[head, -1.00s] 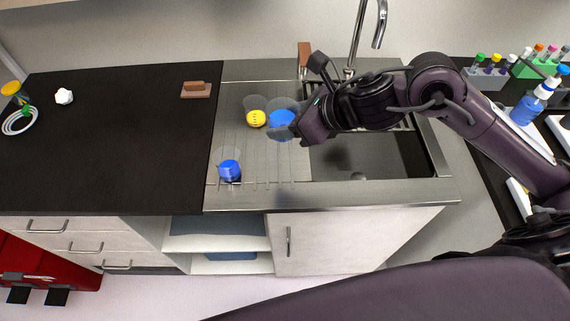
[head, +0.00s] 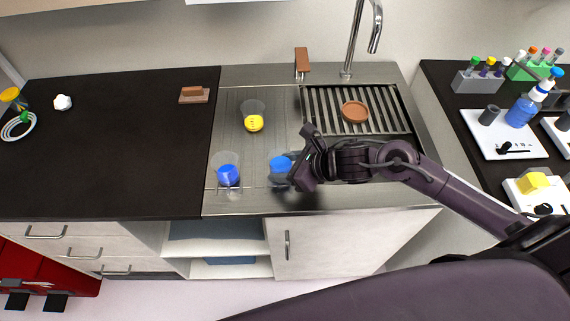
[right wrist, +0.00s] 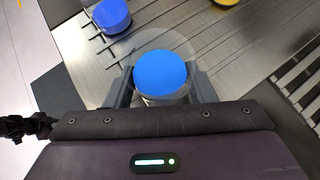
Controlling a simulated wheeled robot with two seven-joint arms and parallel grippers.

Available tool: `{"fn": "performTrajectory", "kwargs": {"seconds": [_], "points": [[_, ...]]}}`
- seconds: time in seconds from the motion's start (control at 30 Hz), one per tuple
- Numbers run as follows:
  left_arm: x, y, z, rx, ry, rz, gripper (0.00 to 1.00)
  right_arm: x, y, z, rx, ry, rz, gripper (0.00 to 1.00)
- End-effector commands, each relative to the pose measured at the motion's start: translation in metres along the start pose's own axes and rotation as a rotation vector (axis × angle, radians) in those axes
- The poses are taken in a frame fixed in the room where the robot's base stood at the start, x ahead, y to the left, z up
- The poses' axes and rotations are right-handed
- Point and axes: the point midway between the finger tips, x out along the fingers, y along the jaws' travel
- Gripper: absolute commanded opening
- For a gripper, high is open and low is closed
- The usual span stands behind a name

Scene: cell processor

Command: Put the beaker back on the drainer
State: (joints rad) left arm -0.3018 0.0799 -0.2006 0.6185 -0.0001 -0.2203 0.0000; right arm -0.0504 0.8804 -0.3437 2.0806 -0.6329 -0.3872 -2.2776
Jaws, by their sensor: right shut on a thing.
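My right gripper (head: 297,170) is shut on a clear beaker with blue contents (head: 280,165), at the front of the grooved steel drainer (head: 236,103). In the right wrist view the held beaker (right wrist: 160,72) sits between the two fingers. I cannot tell whether its base touches the steel. A second blue-filled beaker (head: 228,172) stands to its left on the drainer, and shows at upper left in the right wrist view (right wrist: 112,16). A beaker with yellow contents (head: 253,118) stands farther back. My left gripper is not in view.
A slatted grate (head: 322,103) with a round brown dish (head: 355,111) lies to the right. A tap (head: 358,40) and a brown-handled thing (head: 302,62) are at the back. The dark counter (head: 110,150) to the left is mostly clear.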

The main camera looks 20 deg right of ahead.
Motion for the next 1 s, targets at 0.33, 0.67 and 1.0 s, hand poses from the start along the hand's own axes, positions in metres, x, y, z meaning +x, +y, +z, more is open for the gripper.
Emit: {"fn": "performTrajectory", "kwargs": {"seconds": [0.33, 0.67, 1.0], "points": [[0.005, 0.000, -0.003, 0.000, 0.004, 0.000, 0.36, 0.002, 0.000, -0.002, 0.000, -0.001, 0.001, 0.54], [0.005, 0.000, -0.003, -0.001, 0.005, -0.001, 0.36, 0.002, 0.000, -0.002, 0.000, -0.001, 0.001, 0.72], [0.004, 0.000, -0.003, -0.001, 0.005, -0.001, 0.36, -0.018, -0.001, -0.002, -0.003, 0.002, -0.002, 0.72]]}}
